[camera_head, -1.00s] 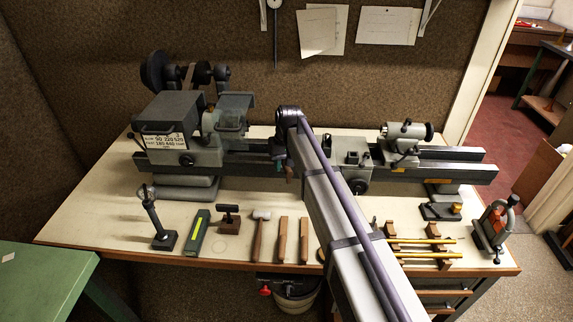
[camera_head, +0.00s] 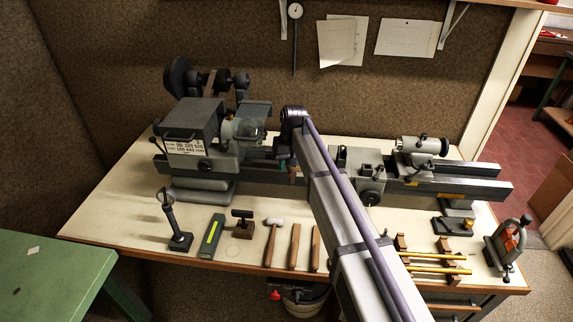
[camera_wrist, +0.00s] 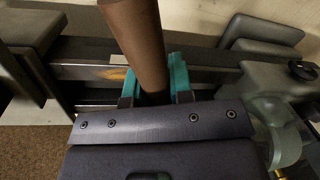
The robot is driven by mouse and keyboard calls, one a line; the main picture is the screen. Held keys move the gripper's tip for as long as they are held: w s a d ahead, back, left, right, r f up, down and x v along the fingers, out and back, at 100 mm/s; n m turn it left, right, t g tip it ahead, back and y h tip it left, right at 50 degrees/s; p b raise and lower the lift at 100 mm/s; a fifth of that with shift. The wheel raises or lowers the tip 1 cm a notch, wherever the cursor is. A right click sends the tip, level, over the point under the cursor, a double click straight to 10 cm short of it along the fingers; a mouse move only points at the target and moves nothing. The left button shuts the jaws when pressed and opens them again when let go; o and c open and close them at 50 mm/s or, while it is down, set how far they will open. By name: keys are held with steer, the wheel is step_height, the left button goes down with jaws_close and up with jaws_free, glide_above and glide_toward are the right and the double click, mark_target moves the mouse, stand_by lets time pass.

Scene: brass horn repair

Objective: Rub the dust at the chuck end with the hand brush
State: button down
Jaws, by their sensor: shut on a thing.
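My gripper (camera_wrist: 157,93) has teal fingers and is shut on a brown round handle, which I take to be the hand brush (camera_wrist: 135,35). In the head view my gripper (camera_head: 286,160) is over the lathe bed, between the chuck guard and the carriage, and mostly behind my arm. The brush's bristles are hidden. In the wrist view a tan-orange dust patch (camera_wrist: 112,73) lies on the bed beside the handle, to its left. I cannot tell whether the brush touches the bed. The clear chuck guard (camera_head: 247,128) is left of my gripper in the head view.
A mallet (camera_head: 272,240), wooden bars (camera_head: 295,245) and a stand (camera_head: 175,220) occupy the front of the bench (camera_head: 130,232).

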steer(key=shift+r+p, duration=0.7)
steer(key=shift+r, duration=0.5)
step_height(320, 180, up, 3)
steer(key=p, duration=0.3)
steer(key=shift+r, duration=0.15)
steer(key=shift+f, duration=0.2)
